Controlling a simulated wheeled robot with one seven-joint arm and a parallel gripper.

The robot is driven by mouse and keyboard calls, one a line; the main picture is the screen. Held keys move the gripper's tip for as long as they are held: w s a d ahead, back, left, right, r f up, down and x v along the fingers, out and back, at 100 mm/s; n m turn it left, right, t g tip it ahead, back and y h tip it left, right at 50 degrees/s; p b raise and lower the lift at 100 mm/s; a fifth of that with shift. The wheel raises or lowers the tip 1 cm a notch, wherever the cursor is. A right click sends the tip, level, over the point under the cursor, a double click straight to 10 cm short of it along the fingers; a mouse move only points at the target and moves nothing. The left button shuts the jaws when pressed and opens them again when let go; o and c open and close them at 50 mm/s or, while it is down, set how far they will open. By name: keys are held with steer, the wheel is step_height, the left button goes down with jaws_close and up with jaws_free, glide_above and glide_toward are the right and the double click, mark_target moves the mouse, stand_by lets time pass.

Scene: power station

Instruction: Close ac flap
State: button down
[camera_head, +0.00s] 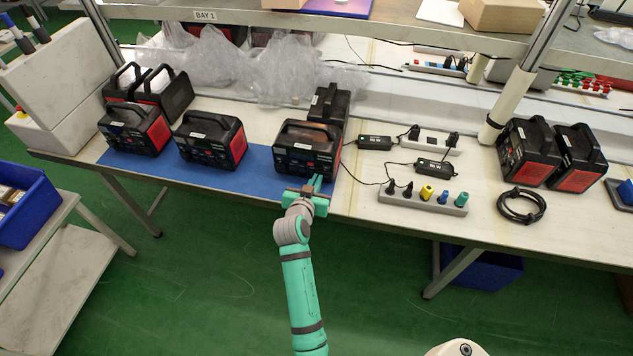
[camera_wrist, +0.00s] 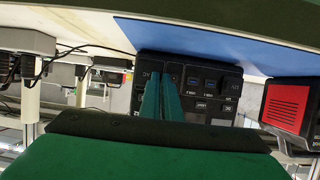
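A black and red power station (camera_head: 307,150) stands on the right end of the blue mat, its front towards me. Its dark front panel (camera_wrist: 208,82) fills the middle of the wrist view, with several labelled ports. Letters that look like AC show at the panel's left, by my fingertips. My gripper (camera_head: 316,183) is just in front of the lower part of this station. In the wrist view its two green fingers (camera_wrist: 160,78) lie close together, with nothing visible between them. They cover part of the panel's left side. I cannot make out the flap or whether the fingers touch the panel.
Two power stations (camera_head: 211,139) (camera_head: 136,127) stand to the left on the blue mat (camera_head: 258,180). To the right lie chargers with cables (camera_head: 375,142), a socket strip (camera_head: 422,200) and a coiled cable (camera_head: 521,206). A shelf hangs above.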

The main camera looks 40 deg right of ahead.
steer(key=c, duration=2)
jaws_free()
steer(key=shift+a, duration=0.1)
steer(key=v, duration=1)
steer(key=shift+s+a, duration=0.15)
steer(key=shift+a, duration=0.15)
steer(key=shift+r, duration=0.15)
